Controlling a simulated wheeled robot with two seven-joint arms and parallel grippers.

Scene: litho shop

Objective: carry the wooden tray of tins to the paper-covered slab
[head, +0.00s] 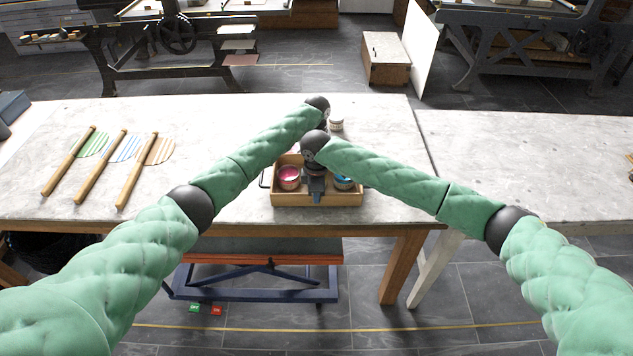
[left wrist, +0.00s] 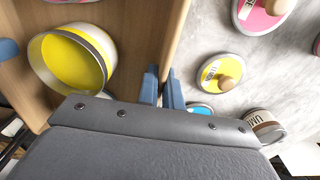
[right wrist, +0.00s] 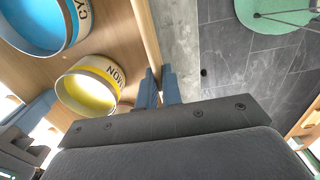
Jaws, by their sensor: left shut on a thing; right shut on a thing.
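The wooden tray (head: 340,199) is at the front edge of the left table, with a pink tin (head: 289,177) and a blue tin (head: 343,183) in it. I cannot tell whether it rests on the top. My right gripper (head: 317,196) is shut on its near wall. In the right wrist view the fingers (right wrist: 158,88) pinch the wall beside a yellow tin (right wrist: 90,90) and a cyan tin (right wrist: 38,22). My left gripper (left wrist: 162,88) is shut on another wall, beside a yellow tin (left wrist: 73,62); my arms hide it in the head view.
Paddles (head: 135,170) lie at the left. Behind the tray stands a small tin (head: 336,124). Lids, one yellow (left wrist: 222,72) and one pink (left wrist: 262,12), lie outside the tray.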

